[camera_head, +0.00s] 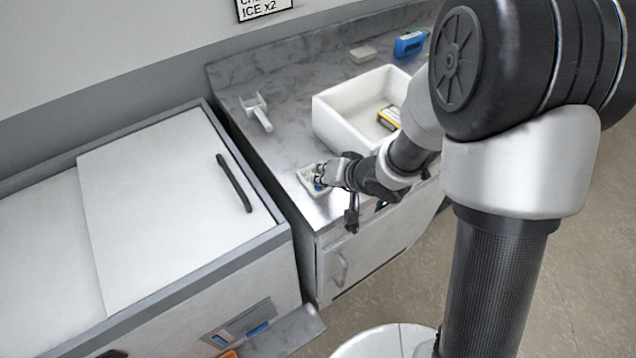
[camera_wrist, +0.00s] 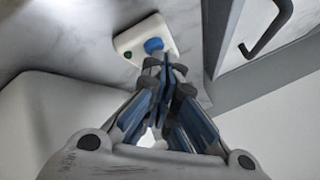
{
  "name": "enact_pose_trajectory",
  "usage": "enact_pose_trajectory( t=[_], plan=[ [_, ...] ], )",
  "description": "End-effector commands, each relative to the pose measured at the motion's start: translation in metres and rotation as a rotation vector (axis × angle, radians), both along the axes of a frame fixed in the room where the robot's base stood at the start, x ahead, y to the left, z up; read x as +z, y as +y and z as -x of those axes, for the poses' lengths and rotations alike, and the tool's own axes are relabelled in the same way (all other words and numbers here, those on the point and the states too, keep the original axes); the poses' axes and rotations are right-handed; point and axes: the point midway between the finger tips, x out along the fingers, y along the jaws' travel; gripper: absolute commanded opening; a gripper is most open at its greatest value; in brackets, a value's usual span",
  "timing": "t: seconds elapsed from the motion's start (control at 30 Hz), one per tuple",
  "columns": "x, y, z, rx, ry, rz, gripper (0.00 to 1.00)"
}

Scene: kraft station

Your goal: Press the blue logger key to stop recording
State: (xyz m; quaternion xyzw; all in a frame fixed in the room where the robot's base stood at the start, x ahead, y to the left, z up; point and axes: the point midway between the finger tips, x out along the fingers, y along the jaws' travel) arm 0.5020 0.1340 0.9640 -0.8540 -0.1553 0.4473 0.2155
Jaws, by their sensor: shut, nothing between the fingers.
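The logger (camera_head: 306,178) is a small pale box lying on the marble counter near its front left corner. In the wrist view the logger (camera_wrist: 130,38) shows a round blue key (camera_wrist: 153,45) and a small green dot beside it. My gripper (camera_head: 322,180) is over the logger, and its fingers are shut and empty. In the wrist view the fingertips of my gripper (camera_wrist: 165,62) are right by the blue key and cover its lower edge in the picture. I cannot tell whether they touch it. In the head view my gripper hides part of the logger.
A white bin (camera_head: 338,128) with a yellow-green packet (camera_head: 389,117) stands behind my gripper. A white scoop (camera_head: 258,112), a pale block (camera_head: 363,53) and a blue device (camera_head: 410,43) lie on the counter. A chest with a white lid (camera_head: 150,200) and dark handle (camera_head: 234,183) stands left.

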Motion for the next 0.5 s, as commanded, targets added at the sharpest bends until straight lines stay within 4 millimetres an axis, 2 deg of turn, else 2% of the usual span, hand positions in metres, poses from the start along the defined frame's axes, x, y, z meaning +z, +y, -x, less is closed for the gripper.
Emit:
enact_pose_trajectory(
  t=[0.2, 0.5],
  plan=[
    [0.013, 0.000, 0.000, 0.001, 0.000, 0.001, 0.00],
    [0.014, 0.000, 0.000, 0.001, 0.000, 0.001, 0.00]
  ],
)
